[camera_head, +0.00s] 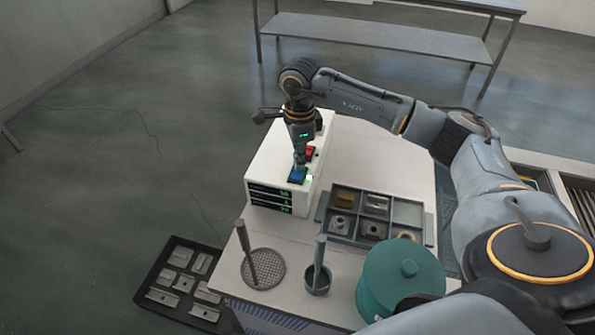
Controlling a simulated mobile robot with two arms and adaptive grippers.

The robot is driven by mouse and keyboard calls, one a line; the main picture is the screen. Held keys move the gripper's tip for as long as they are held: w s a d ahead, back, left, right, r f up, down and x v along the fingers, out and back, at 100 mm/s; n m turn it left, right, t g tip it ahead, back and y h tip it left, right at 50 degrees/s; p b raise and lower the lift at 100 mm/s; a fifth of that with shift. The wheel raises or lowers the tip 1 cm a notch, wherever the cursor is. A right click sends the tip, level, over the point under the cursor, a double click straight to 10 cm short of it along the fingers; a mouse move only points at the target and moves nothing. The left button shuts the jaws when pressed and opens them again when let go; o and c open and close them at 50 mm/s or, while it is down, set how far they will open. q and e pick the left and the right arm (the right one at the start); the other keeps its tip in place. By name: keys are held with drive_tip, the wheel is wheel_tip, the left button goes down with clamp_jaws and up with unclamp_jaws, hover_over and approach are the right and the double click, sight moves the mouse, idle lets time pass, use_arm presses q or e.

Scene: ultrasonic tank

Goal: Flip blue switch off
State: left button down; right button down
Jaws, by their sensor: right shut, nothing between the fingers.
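The blue switch (297,176) sits on top of a white control box (263,163), near its front edge. A green light (309,178) glows just to its right. My right gripper (299,165) points down from above, shut and empty, with its tips at or just above the blue switch. I cannot tell whether they touch it. The fingers hide the far part of the switch, so its tilt is not clear. A red switch (310,152) lies behind and to the right of the blue one. My left gripper is not in view.
A compartment tray (323,214) with metal parts is right of the box. In front stand a mesh disc with a handle (262,268), a small cup (317,282) and a teal lidded pot (400,280). A dark tray (160,271) of parts is at lower left.

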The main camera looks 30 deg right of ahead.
drive_tip(key=shift+r+p, duration=2)
drive_tip(key=shift+r, duration=1.45)
